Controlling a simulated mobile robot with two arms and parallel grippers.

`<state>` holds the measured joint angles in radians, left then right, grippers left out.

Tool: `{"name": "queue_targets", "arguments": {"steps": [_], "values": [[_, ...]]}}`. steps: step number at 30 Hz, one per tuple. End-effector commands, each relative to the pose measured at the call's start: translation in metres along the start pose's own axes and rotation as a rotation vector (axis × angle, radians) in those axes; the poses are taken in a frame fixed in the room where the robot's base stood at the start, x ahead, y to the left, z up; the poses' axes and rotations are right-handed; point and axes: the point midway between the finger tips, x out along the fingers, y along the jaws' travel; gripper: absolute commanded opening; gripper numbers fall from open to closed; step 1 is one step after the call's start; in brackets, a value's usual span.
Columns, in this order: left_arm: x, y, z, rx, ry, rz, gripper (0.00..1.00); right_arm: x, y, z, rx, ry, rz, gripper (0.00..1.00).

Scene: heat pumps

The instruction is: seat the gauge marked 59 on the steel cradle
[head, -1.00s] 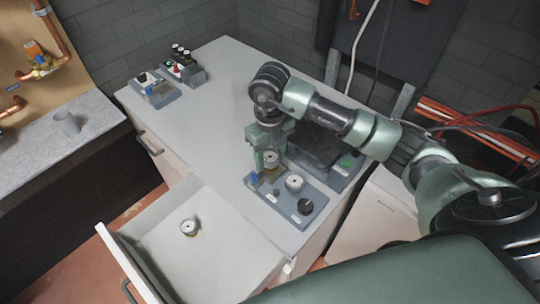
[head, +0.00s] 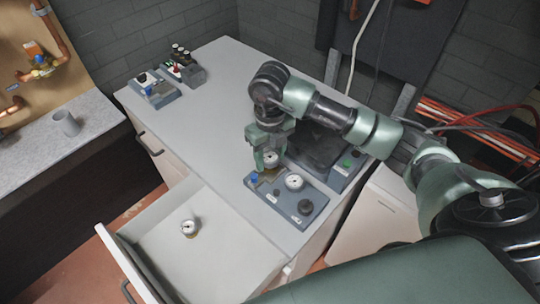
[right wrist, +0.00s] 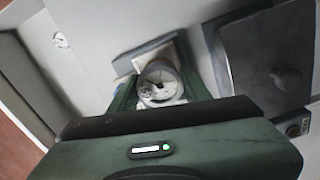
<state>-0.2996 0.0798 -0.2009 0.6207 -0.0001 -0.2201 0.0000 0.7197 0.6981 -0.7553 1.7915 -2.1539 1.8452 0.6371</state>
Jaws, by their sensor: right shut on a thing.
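My right gripper (head: 267,160) is shut on a round white-faced gauge (head: 271,158), which it holds over the back left part of a blue-grey panel (head: 283,208). The right wrist view shows this gauge (right wrist: 160,82) between the fingers, dial toward the camera. Its number is too small to read. A second gauge (head: 294,181) sits on the panel, just right of the gripper. A third gauge (head: 189,227) lies in the open drawer. I cannot make out the steel cradle clearly; the gripper hides part of the panel. My left gripper is not in view.
The panel also has a black knob (head: 305,206) and a blue part (head: 254,178). A dark plate (head: 318,148) lies behind, close to the arm. The open drawer (head: 150,250) juts out in front. Small trays (head: 154,93) stand at the far left; the middle worktop is clear.

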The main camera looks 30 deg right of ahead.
Motion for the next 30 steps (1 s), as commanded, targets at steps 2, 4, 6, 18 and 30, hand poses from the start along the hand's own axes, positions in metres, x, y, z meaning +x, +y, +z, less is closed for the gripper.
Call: {"name": "queue_targets", "arguments": {"steps": [2, 4, 6, 18, 30], "values": [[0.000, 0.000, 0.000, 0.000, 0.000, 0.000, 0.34, 0.000, 0.000, 0.000, 0.000, -0.001, 0.000, 0.00], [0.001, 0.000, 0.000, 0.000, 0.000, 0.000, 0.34, 0.001, 0.000, 0.000, 0.000, -0.001, 0.000, 0.00], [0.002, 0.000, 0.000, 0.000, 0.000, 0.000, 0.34, 0.002, 0.000, 0.000, 0.000, -0.001, 0.000, 0.00], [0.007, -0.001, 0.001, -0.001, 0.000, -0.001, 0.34, 0.008, 0.000, 0.000, 0.000, -0.001, 0.000, 0.00], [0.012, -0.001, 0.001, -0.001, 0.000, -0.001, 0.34, 0.014, 0.000, 0.000, 0.000, -0.001, -0.001, 0.00]]}}
